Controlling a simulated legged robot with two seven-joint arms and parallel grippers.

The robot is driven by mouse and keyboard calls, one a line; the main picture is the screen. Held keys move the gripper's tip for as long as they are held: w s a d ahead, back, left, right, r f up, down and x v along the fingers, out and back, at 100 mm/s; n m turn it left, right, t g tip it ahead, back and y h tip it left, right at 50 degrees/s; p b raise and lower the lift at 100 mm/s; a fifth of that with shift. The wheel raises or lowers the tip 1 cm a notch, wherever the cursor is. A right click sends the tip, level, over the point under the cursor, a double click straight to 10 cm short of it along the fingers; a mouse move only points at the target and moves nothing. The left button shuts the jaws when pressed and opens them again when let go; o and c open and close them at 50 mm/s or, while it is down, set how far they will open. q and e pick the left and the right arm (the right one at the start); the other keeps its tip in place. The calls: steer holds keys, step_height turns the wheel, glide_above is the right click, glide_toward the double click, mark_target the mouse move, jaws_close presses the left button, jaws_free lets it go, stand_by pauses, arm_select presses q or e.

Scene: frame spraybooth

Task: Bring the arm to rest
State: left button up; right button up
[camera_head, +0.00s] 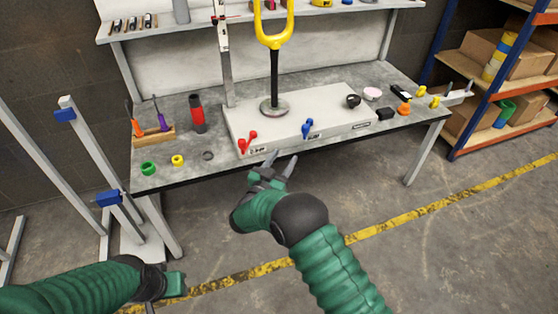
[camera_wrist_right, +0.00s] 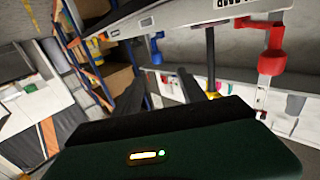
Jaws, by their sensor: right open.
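My right gripper (camera_head: 282,157) is open and empty, with its two fingers spread, just off the front edge of the workbench (camera_head: 180,179). In the right wrist view its fingers (camera_wrist_right: 160,88) also show apart with nothing between them. The red-handled valve (camera_head: 247,141) and the blue-handled valve (camera_head: 307,128) on the white box front lie just beyond the fingers, not visibly touched. My left gripper (camera_head: 168,285) is low at the lower left, away from the bench; its fingers cannot be made out.
The white box (camera_head: 335,105) on the bench carries a yellow fork on a black post. Grey frames (camera_head: 90,140) stand at left, a shelf rack (camera_head: 480,95) at right. Floor in front is clear.

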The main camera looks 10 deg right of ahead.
steer(key=s+d+f+n+g+y, duration=0.1)
steer(key=s+d+n+g+y, duration=0.2)
steer(key=s, duration=0.9)
steer(key=s+d+f+n+g+y, duration=0.15)
steer(key=s+g+y, duration=0.3)
steer(key=s, duration=0.65)
steer(key=s+d+n+g+y, duration=0.3)
steer(key=s+g, duration=0.2)
steer(key=s, duration=0.7)
arm_select(q)
steer(key=w+p+v, duration=0.3)
steer(key=p+v, duration=1)
steer(key=p, duration=0.1)
steer(key=w+r+p+v, duration=0.1)
steer(key=w+p+v, duration=0.2)
steer(key=p+v, duration=1)
steer(key=shift+d+r+p, duration=0.4)
steer(key=shift+r, duration=0.45)
arm_select(e)
step_height(320, 180, up, 28)
steer(key=shift+w+f, duration=0.15)
steer(key=shift+f, duration=0.05)
steer(key=shift+t, duration=0.25)
